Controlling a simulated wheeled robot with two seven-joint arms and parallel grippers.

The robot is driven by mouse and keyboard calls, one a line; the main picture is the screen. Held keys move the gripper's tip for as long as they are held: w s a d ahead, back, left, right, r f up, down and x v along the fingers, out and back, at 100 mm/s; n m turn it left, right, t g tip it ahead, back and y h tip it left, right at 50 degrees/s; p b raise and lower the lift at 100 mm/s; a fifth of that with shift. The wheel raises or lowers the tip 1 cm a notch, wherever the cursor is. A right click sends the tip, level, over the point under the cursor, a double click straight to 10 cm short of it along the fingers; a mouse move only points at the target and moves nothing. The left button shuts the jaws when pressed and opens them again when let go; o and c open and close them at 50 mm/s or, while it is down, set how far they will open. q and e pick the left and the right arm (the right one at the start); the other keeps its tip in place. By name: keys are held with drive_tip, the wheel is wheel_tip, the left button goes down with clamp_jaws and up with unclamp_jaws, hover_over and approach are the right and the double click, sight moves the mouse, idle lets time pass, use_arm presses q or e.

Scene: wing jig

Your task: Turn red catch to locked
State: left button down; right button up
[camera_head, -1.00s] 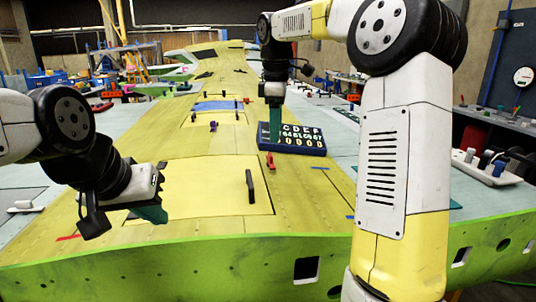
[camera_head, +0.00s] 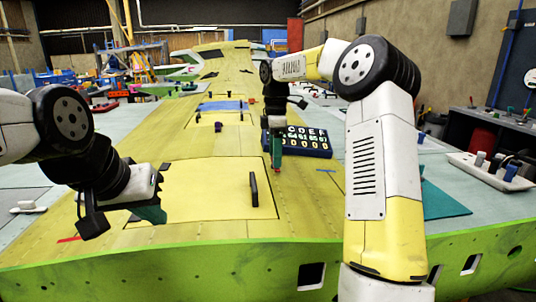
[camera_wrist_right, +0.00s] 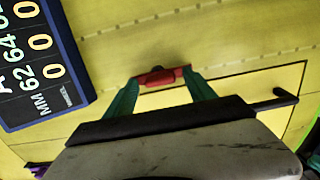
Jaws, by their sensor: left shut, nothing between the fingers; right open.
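In the head view only a bit of the red catch (camera_head: 277,170) shows under my right gripper (camera_head: 276,160). In the right wrist view my right gripper (camera_wrist_right: 161,84) is open, with one green finger at each end of the catch. I cannot tell whether the fingers touch it. My left gripper (camera_head: 152,213) is shut and empty above the panel's near left side.
A dark blue counter board (camera_head: 308,143) with white digits lies just right of my right gripper. A black handle (camera_head: 253,188) stands on the yellow panel, nearer to me. A purple catch (camera_head: 217,127) is farther back. A teal mat (camera_head: 445,202) lies at right.

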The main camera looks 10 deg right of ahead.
drive_tip(key=shift+c, duration=0.4)
drive_tip(key=c, duration=1.3)
drive_tip(key=shift+m, duration=0.4)
drive_tip(key=m, duration=0.3)
drive_tip(key=shift+a+m, duration=0.1)
drive_tip(key=shift+m, duration=0.3)
drive_tip(key=m, duration=0.4)
drive_tip(key=shift+m, duration=0.3)
drive_tip(key=m, duration=0.4)
drive_tip(key=shift+w, duration=0.1)
drive_tip(key=m, duration=0.4)
drive_tip(key=shift+m, duration=0.3)
drive_tip(key=shift+w, duration=0.1)
